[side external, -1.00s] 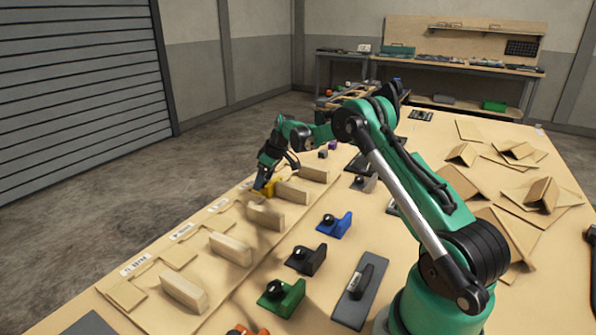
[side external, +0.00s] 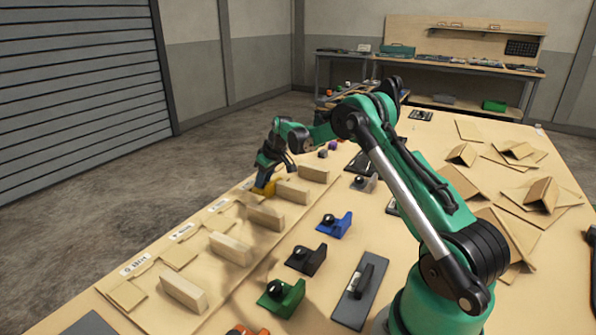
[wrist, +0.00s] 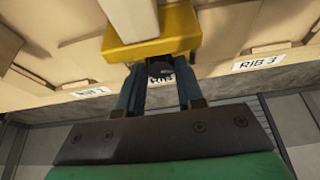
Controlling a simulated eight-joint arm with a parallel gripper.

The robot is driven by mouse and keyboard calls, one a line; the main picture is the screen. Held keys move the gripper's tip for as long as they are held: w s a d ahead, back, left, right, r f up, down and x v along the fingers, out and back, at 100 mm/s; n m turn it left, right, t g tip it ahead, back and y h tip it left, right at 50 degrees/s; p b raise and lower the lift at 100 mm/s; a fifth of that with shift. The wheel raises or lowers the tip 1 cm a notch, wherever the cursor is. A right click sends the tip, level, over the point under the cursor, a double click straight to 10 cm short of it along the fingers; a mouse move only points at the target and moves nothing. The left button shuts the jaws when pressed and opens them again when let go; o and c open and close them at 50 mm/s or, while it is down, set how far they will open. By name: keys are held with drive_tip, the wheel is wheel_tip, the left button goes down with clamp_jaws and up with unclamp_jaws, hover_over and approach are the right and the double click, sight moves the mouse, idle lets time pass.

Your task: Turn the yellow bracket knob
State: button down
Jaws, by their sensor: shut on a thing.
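The yellow bracket (side external: 270,187) stands among the wooden blocks at the left side of the table. In the wrist view the yellow bracket (wrist: 152,38) fills the top middle. Its dark knob (wrist: 157,66) shows partly between my fingers. My gripper (side external: 265,183) reaches down to the bracket from above in the side view. In the wrist view my gripper (wrist: 158,78) has both fingers closed around the knob. The fingers hide much of the knob, so its turn angle cannot be told.
Wooden blocks (side external: 265,217) stand in a row near the bracket. Blue (side external: 334,225), black (side external: 306,260) and green (side external: 281,298) brackets with knobs stand to the right. Folded cardboard pieces (side external: 541,195) lie on the table's far right. A label (wrist: 259,63) shows beside the bracket.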

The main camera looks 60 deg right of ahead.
drive_tip(key=m, duration=0.2)
drive_tip(key=m+h, duration=0.1)
drive_tip(key=m, duration=0.1)
drive_tip(key=shift+a+h, duration=0.2)
drive_tip(key=shift+h, duration=0.1)
drive_tip(key=shift+w+m+g+h, duration=0.1)
drive_tip(key=shift+m+g+h, duration=0.4)
drive_tip(key=shift+m, duration=1.2)
drive_tip(key=c, duration=0.5)
unclamp_jaws()
drive_tip(key=shift+c, duration=0.2)
